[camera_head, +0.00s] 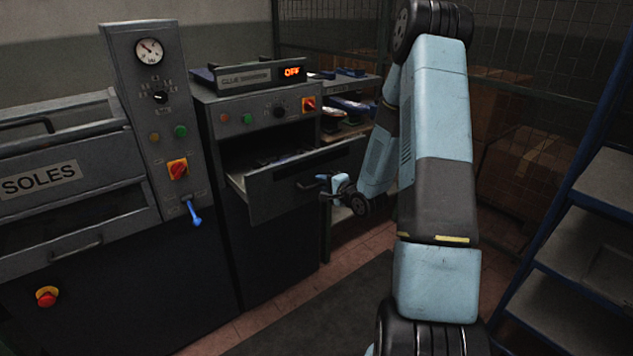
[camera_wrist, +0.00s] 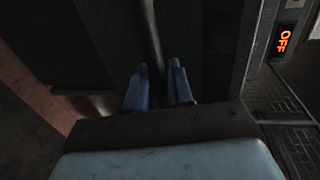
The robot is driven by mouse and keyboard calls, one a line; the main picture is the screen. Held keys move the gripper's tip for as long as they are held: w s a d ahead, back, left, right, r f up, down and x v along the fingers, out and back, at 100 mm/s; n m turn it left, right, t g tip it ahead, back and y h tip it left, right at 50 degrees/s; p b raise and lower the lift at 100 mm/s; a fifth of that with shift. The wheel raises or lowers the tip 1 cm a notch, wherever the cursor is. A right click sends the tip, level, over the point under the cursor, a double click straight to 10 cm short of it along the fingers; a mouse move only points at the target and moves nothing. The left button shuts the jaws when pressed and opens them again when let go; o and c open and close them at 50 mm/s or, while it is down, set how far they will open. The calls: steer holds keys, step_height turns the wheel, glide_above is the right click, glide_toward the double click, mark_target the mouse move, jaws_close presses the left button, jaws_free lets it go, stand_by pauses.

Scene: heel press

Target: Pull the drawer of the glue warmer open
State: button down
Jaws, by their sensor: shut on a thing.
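The glue warmer (camera_head: 225,107) is a dark grey cabinet in the middle of the head view, with an orange OFF display on top. Its drawer (camera_head: 275,196) stands pulled out, and the inside shows behind its front panel. My gripper (camera_head: 318,187) is at the right part of the drawer front, shut on the drawer handle (camera_head: 308,185). In the wrist view, the two blue fingers of my gripper (camera_wrist: 158,88) stand on either side of the dark handle bar (camera_wrist: 150,35). The OFF display also shows there at the upper right.
A press with a SOLES label (camera_head: 40,181), a gauge panel and a blue lever (camera_head: 193,212) stands left of the warmer. Shelves with shoes (camera_head: 350,106) are behind it. A blue-framed rack (camera_head: 590,215) stands at the right. A dark mat (camera_head: 330,310) lies on the floor in front.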

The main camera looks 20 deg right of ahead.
steer(key=shift+s+d+f, duration=0.2)
steer(key=shift+s+f, duration=0.05)
steer(key=shift+s, duration=0.1)
steer(key=c, duration=1.3)
jaws_free()
steer(key=shift+w, duration=0.1)
steer(key=shift+o, duration=0.7)
steer(key=shift+a+r, duration=0.1)
steer(key=v, duration=1.3)
steer(key=shift+s, duration=0.3)
